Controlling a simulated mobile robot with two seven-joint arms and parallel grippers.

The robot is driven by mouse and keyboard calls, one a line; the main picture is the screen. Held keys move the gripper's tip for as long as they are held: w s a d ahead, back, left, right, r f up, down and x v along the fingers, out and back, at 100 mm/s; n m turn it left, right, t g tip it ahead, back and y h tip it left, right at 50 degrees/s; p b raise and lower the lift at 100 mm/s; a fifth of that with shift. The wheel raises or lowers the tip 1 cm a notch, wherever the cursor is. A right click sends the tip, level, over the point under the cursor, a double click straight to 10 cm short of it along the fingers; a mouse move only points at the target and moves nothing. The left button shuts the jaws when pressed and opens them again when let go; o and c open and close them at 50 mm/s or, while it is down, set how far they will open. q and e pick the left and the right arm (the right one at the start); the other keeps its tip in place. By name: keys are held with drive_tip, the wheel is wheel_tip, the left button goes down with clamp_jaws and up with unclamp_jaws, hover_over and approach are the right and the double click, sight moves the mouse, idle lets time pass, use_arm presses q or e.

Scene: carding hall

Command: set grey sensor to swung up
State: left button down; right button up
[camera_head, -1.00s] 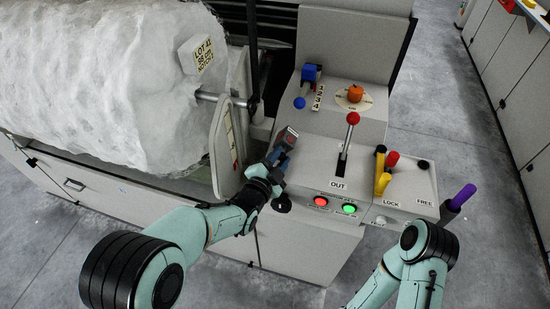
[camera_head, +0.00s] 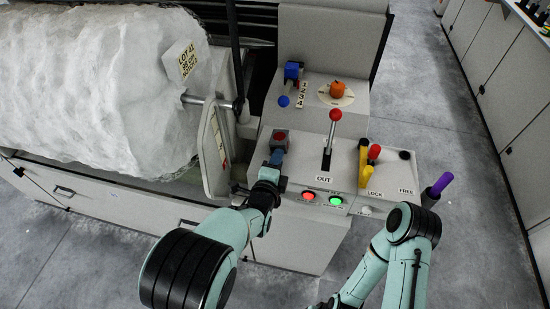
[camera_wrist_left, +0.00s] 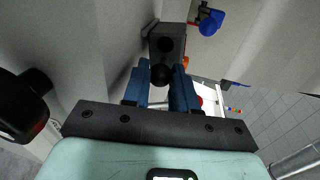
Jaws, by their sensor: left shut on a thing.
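The grey sensor (camera_head: 280,137) is a dark grey block with a red patch on its face, at the left edge of the control panel. In the left wrist view the sensor's block (camera_wrist_left: 168,38) is straight ahead, with a round black knob (camera_wrist_left: 163,75) on its near side. My left gripper (camera_head: 277,157) is at the sensor's near side. Its blue fingers (camera_wrist_left: 168,85) are shut on the sensor, one on each side of the black knob. The sensor's pivot is hidden.
Yellow (camera_head: 365,165) and red handles are farther right. A blue-knobbed lever (camera_head: 284,101) and an orange dial (camera_head: 338,90) are behind. A white upright plate (camera_head: 214,155) and a fleece roll (camera_head: 100,90) stand close left.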

use_arm(q)
drive_tip(key=shift+d+f+m, duration=0.1)
drive_tip(key=shift+m, duration=0.2)
drive_tip(key=c, duration=0.9)
unclamp_jaws()
drive_tip(key=shift+s+f, duration=0.1)
drive_tip(key=shift+f, duration=0.05)
